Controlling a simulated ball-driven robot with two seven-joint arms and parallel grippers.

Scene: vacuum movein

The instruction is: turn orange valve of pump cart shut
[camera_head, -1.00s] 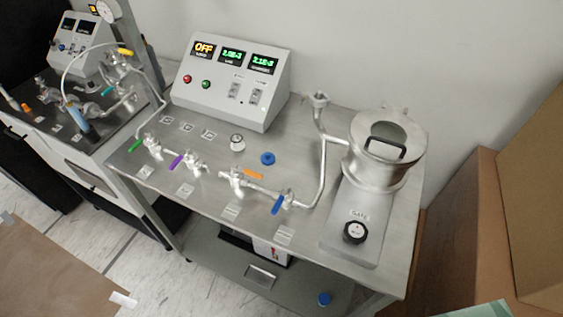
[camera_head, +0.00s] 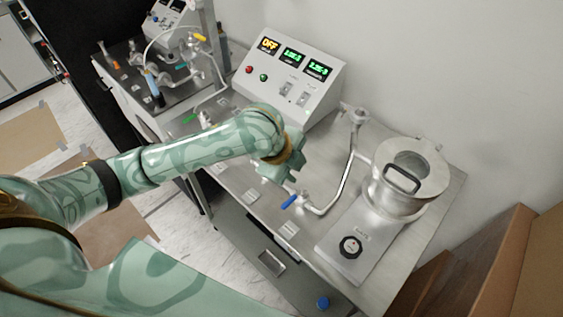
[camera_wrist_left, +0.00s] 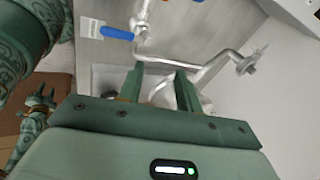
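My left arm reaches in from the left in the head view, and its gripper (camera_head: 279,170) is over the row of valves on the pump cart (camera_head: 437,190). In the left wrist view its two fingers (camera_wrist_left: 160,80) are apart with nothing held between them. The gripper and forearm hide the orange valve in the head view. A small orange patch (camera_wrist_left: 166,1), perhaps its handle, shows at the top edge of the wrist view, beyond the fingertips. What looks like my right gripper (camera_wrist_left: 38,98) is small at the left of the wrist view; its finger gap is unclear.
The blue valve handle (camera_head: 289,201) is just beside my left gripper; it also shows in the wrist view (camera_wrist_left: 117,33). A bent pipe (camera_head: 345,183) leads to the metal chamber (camera_head: 405,180). The control box (camera_head: 290,75) stands behind. Cardboard boxes (camera_head: 490,260) are at the right.

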